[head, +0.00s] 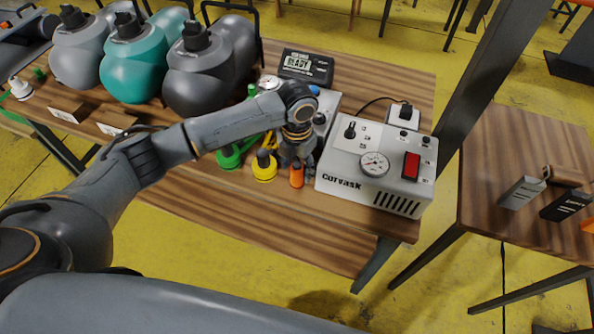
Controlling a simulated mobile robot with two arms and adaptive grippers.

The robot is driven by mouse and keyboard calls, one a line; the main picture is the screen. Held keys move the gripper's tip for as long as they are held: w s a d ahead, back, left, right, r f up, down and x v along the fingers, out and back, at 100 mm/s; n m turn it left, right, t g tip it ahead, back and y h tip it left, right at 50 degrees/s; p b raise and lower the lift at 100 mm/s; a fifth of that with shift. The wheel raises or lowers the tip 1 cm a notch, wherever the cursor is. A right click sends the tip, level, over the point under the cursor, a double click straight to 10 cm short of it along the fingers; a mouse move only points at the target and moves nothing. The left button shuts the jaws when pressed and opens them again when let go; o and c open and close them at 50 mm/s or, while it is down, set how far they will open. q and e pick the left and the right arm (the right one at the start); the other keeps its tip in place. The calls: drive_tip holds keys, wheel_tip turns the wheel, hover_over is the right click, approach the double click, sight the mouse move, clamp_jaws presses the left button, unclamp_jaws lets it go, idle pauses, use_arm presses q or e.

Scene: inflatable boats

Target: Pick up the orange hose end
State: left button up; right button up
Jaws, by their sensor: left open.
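The orange hose end (297,176) stands on the wooden table (230,196) near its front edge, just left of the white Corvask pump box (345,150). My left gripper (297,158) is right above and behind it, pointing down, with its fingers open. The fingers overlap the top of the hose end in the picture, so I cannot tell whether they touch it. A yellow hose end (264,166) stands close to its left, and a green one (229,157) is further left. My right gripper does not show.
A display reading READY (305,66) stands behind my gripper. The table front left of the hose ends is clear. A second table (500,150) stands at the right.

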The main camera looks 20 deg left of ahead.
use_arm(q)
drive_tip(key=shift+f, duration=1.25)
clamp_jaws()
drive_tip(key=shift+r, duration=0.15)
